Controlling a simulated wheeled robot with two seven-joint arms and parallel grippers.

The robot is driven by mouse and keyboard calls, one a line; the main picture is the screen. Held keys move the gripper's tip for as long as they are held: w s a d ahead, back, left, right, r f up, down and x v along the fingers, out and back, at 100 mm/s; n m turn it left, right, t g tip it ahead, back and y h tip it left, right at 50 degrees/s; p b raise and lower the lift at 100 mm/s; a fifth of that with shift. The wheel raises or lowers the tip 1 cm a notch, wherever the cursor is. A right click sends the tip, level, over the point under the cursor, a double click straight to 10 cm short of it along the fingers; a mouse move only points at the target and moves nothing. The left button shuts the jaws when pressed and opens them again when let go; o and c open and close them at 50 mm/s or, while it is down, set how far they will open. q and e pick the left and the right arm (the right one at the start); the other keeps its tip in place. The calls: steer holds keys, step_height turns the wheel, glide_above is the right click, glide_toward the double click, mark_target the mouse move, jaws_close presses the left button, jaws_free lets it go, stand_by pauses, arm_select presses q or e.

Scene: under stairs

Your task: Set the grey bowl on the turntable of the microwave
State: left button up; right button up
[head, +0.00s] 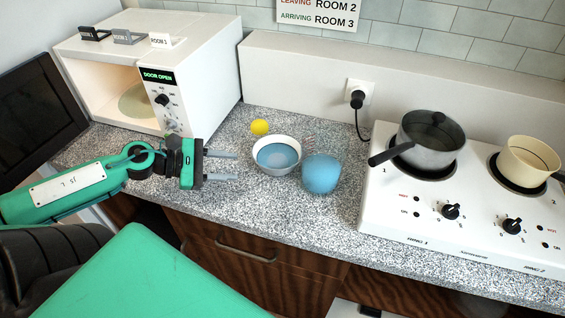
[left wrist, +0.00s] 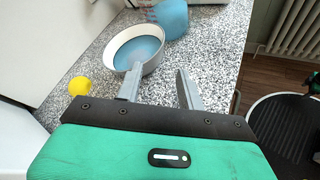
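The grey bowl (head: 277,144) stands upright on the speckled counter, pale outside and blue inside. It also shows in the left wrist view (left wrist: 153,67). My left gripper (head: 236,166) is open and empty, just left of the bowl, its two fingers pointing towards it. In the left wrist view, one fingertip of my left gripper (left wrist: 158,70) overlaps the near rim; I cannot tell whether they touch. The white microwave (head: 208,85) stands at the back left with its door open and its display reading DOOR OPEN. Its turntable (head: 135,101) shows inside, bare.
A blue jug-like vessel (head: 321,174) stands close right of the bowl. A yellow ball (head: 260,127) lies behind the bowl. A hob (head: 390,205) with a grey pan (head: 431,147) and a cream pot (head: 528,160) is at the right. The counter's front edge is near.

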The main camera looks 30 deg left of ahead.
arm_select(q)
steer(key=b+x, duration=0.1)
steer(key=x, duration=0.5)
steer(key=shift+w+d, duration=0.1)
steer(key=shift+w, duration=0.05)
steer(key=shift+b+x, duration=0.55)
steer(key=shift+x, duration=0.2)
steer(key=shift+w+d+f, duration=0.15)
steer(key=shift+w+d, duration=0.05)
steer(key=shift+w, duration=0.05)
arm_select(e)
steer(key=w, duration=0.1)
steer(key=w+f, duration=0.1)
steer(key=w, duration=0.1)
steer(key=shift+w+d+f, duration=0.1)
steer(key=shift+w+f, duration=0.05)
arm_select(q)
steer(key=shift+w+d, duration=0.1)
steer(key=shift+d, duration=0.05)
arm_select(e)
steer(key=shift+s, duration=0.25)
